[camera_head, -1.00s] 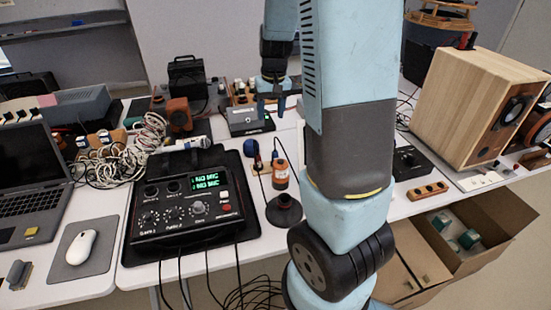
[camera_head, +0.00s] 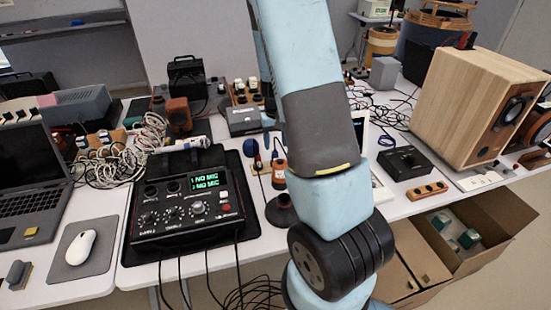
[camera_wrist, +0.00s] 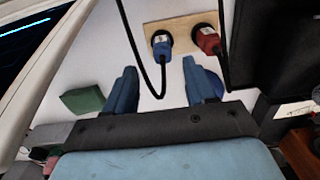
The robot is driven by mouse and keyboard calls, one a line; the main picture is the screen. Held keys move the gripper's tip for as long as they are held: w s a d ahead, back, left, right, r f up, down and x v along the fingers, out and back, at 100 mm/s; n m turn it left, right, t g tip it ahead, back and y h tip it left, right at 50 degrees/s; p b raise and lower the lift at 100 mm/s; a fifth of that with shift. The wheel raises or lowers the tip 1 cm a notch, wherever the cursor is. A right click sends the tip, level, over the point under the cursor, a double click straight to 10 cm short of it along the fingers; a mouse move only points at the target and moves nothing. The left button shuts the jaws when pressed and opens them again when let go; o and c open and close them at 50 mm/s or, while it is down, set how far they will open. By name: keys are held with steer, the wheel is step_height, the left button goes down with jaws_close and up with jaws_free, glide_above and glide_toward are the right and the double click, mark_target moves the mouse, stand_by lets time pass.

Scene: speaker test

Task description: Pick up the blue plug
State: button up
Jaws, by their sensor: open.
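The blue plug (camera_wrist: 161,44) stands on a light wooden strip (camera_wrist: 183,29) in the wrist view, with a black cable looping from it. A red plug (camera_wrist: 207,40) stands beside it on the right, also with a black cable. My gripper (camera_wrist: 163,82) is open and empty. Its two blue fingers point toward the strip, with the blue plug ahead of the gap between them and apart from both. The black cable loop hangs across that gap. In the head view my arm hides most of the gripper, and the plug is too small there to make out surely.
A green block (camera_wrist: 83,100) lies left of the fingers. A black device edge (camera_wrist: 275,50) is close on the right. In the head view, a black mixer (camera_head: 186,205) stands left of my arm and a wooden speaker (camera_head: 465,105) stands right. Loose cables (camera_head: 110,155) clutter the back left.

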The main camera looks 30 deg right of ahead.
mark_target(275, 151)
steer(key=shift+s+a+f, duration=0.15)
steer(key=shift+f, duration=1.25)
steer(key=shift+s+a+f, duration=0.1)
steer(key=shift+a+f, duration=0.05)
steer(key=shift+f, duration=1.25)
steer(key=shift+c, duration=0.5)
jaws_close()
